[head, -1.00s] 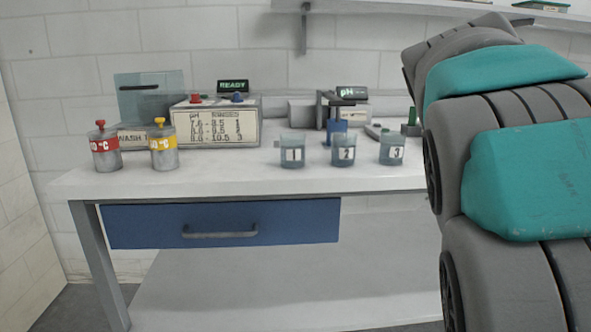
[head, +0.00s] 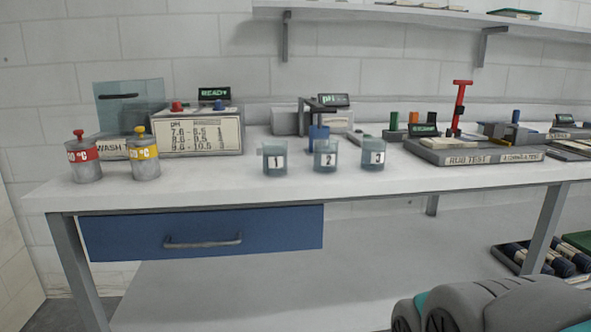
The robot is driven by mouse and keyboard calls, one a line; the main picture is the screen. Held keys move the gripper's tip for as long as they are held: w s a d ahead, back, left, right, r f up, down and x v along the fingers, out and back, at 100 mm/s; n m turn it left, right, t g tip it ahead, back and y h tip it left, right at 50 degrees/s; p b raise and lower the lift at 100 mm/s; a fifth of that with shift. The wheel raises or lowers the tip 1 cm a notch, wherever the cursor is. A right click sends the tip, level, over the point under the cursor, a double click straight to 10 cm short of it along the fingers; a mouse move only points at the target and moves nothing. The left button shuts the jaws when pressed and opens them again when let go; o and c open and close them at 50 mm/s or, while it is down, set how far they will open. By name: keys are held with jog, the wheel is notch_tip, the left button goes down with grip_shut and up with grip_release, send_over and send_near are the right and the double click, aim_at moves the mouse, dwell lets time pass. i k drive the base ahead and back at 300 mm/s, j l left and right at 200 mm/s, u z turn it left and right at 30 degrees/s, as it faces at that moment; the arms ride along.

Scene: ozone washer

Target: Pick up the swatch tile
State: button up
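I cannot pick out the swatch tile for certain. Flat pale pieces (head: 568,148) lie at the right end of the bench, beside the grey rub test station (head: 470,150), too small to tell apart. More flat pale pieces (head: 420,5) and a green-topped flat box (head: 514,14) lie on the wall shelf. My gripper is out of view. Only part of my own arm shows at the lower right.
The white bench (head: 380,182) carries three numbered beakers, the middle one marked 2 (head: 324,157), a red-banded canister (head: 83,158), a yellow-banded canister (head: 143,156) and a wash unit (head: 200,135). A closed blue drawer (head: 200,232) hangs below. The bench's front strip is clear.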

aim_at(456, 143)
jog(key=i+j, duration=0.1)
jog(key=i, duration=0.3)
jog(key=i+j+z, duration=0.1)
jog(key=i, duration=0.35)
